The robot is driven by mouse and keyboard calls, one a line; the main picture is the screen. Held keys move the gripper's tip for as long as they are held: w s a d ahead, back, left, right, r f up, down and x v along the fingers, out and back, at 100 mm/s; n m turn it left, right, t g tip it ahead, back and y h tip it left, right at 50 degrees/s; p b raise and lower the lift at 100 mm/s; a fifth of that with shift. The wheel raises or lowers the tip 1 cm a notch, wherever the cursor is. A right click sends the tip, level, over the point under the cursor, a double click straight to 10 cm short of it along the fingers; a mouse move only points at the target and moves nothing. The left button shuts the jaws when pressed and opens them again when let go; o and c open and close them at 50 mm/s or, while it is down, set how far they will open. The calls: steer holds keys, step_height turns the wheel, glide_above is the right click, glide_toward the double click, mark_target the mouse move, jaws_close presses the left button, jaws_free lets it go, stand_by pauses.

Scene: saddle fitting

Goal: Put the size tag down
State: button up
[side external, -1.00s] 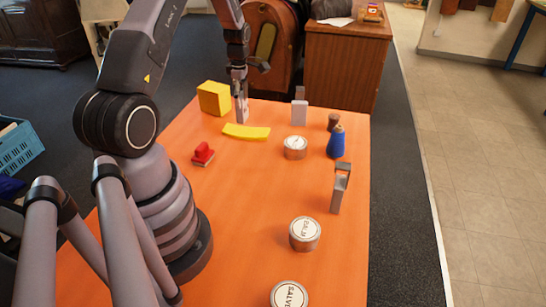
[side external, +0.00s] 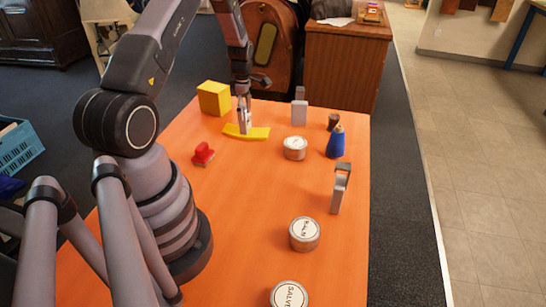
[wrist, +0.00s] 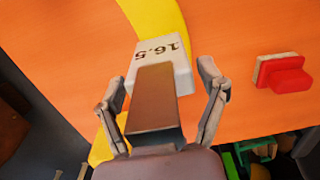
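The size tag is a pale block marked 16.5 with a brown upper part. It shows in the wrist view (wrist: 165,60) and in the side view (side external: 244,122). It is upright and appears to stand on the curved yellow strip (side external: 262,133), which also shows in the wrist view (wrist: 152,14). My gripper (wrist: 162,82) is open around the tag, one finger on each side, with gaps between fingers and tag. In the side view my gripper (side external: 243,101) is directly above and around the tag's top. The tag's underside is hidden.
To the right are a tin (side external: 295,148), a blue bottle (side external: 336,143), a brown piece (side external: 333,121) and two similar tags (side external: 300,110) (side external: 339,190). Labelled tins stand nearer the front.

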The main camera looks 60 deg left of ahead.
steer(key=shift+o, duration=0.4)
step_height(320, 180, up, 12)
steer(key=shift+f, duration=0.1)
steer(key=s+d+r+m+t+y, duration=0.1)
steer(key=s+d+r+m+t, duration=0.15)
steer(key=d+r+m, duration=1.25)
steer(key=s+d+r+m+t, duration=0.1)
steer(key=s+d+r+m, duration=0.1)
steer(key=s+d+m, duration=0.2)
steer(key=s+d+r+m+t, duration=0.1)
steer(key=s+d+r+m, duration=0.1)
steer(key=s+d+m, duration=0.2)
steer(key=s+d+r+m+t+h, duration=0.1)
steer(key=s+d+r+m, duration=0.2)
steer(key=s+d, duration=0.4)
steer(key=shift+s+d+m, duration=0.25)
steer(key=shift+s+m, duration=0.25)
steer(key=shift+s, duration=0.55)
